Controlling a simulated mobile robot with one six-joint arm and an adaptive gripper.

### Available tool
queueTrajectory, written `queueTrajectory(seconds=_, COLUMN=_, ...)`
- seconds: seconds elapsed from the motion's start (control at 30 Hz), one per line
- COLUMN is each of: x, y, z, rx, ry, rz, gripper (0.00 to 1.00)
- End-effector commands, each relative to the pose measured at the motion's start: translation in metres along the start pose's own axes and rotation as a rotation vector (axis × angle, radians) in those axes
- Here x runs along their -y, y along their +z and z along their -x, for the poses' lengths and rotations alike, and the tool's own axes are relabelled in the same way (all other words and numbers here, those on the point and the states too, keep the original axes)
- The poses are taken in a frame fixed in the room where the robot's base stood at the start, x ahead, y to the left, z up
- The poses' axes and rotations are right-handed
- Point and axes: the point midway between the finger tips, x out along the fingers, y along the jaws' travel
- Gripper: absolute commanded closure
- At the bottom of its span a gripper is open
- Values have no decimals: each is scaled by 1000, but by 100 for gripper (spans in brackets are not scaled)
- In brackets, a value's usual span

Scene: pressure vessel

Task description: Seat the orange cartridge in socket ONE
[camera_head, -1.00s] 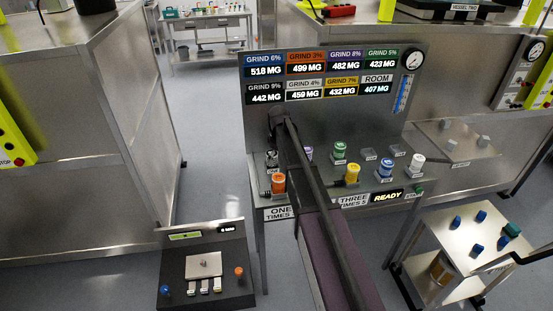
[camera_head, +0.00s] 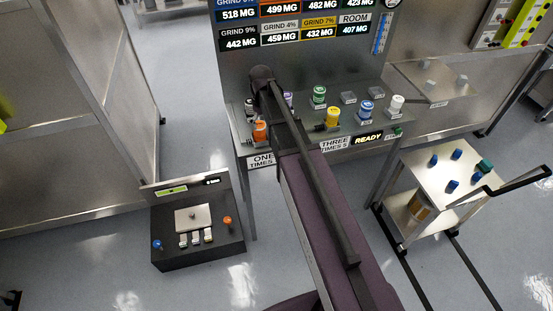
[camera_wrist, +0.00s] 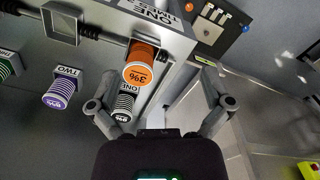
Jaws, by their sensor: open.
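The orange cartridge (camera_head: 260,131) stands at the front left of the bench, just behind the ONE sign (camera_head: 262,161). In the wrist view the orange cartridge (camera_wrist: 140,65) appears upright at a square holder joined to a dark bar; how deep it sits cannot be told. The socket under it is mostly hidden by the cartridge. My gripper (camera_wrist: 160,78) is open, its fingers spread to either side, with the orange cartridge ahead between them and not visibly touched. In the head view my arm hides the gripper.
A black-striped cartridge (camera_wrist: 124,103) stands close beside the orange one, near the left finger. A purple cartridge (camera_wrist: 58,95) and an empty square holder (camera_wrist: 61,22) lie farther left. The yellow cartridge (camera_head: 332,117) stands behind the THREE sign. A cart (camera_head: 437,178) stands right.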

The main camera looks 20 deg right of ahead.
Motion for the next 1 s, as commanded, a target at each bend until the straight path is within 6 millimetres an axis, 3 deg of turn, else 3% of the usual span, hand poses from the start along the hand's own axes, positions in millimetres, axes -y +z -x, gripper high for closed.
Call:
queueTrajectory(seconds=0.03, x=14, y=29, z=0, rx=0, ry=0, rz=-41, gripper=0)
queueTrajectory(seconds=0.2, x=45, y=90, z=0, rx=0, ry=0, rz=-200, gripper=0)
queueTrajectory(seconds=0.43, x=77, y=154, z=0, rx=1, ry=0, rz=-376, gripper=0)
queueTrajectory(seconds=0.63, x=87, y=175, z=0, rx=1, ry=0, rz=-444, gripper=0)
queueTrajectory(seconds=1.0, x=87, y=175, z=0, rx=1, ry=0, rz=-451, gripper=0)
